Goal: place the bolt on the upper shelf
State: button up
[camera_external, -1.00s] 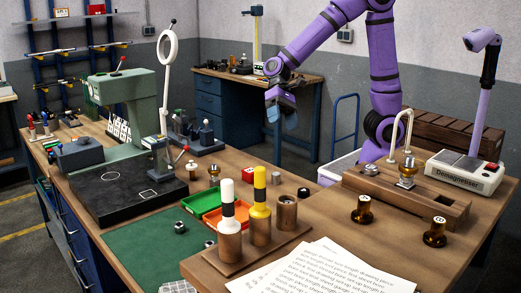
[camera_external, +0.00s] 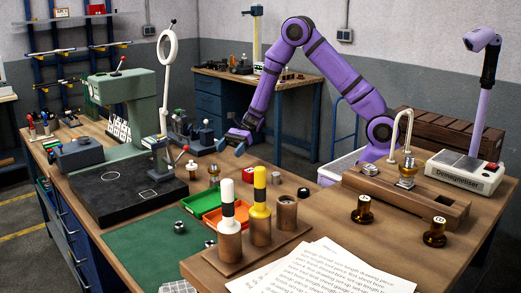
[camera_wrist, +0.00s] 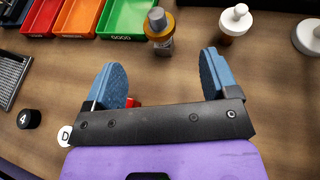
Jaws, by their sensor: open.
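My gripper (camera_external: 238,143) is above the workbench, left of my arm's base. In the wrist view my gripper (camera_wrist: 162,70) has its two blue fingers wide apart with nothing between them. I cannot single out the bolt for certain. A brass piece with a grey top (camera_wrist: 159,32) stands just beyond the fingertips in the wrist view. Small steel pieces (camera_external: 180,227) lie on the green mat, too small to name. A blue wall rack with shelves (camera_external: 75,52) stands at the back left; its upper shelf holds a red box (camera_external: 96,9).
Green (camera_external: 201,199) and orange bins (camera_external: 222,212) stand mid-bench. A green machine (camera_external: 125,88) and ring lamp (camera_external: 167,48) rise at left. A demagnetizer (camera_external: 465,173) sits right.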

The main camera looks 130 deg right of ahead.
aim_at(216, 164)
jog(key=x, duration=0.5)
jog(key=shift+w+f, duration=0.1)
jog(key=shift+r+x, duration=0.15)
jog(key=shift+x, duration=1.2)
jog(key=shift+r+x, duration=0.15)
jog(key=shift+x, duration=1.2)
jog(key=shift+w+a, duration=0.1)
jog(key=shift+a, duration=0.05)
jog(key=c, duration=1.4)
notch_tip(216, 164, up, 10)
jog(key=shift+r, duration=0.1)
jog(key=shift+w+a, duration=0.15)
jog(key=shift+a, duration=0.05)
jog(key=w+a, duration=0.4)
jog(key=a, duration=0.9)
jog(key=w+a, duration=0.4)
jog(key=a, duration=0.9)
jog(key=w+a, duration=0.5)
jog(key=a, duration=0.9)
jog(key=shift+f, duration=0.5)
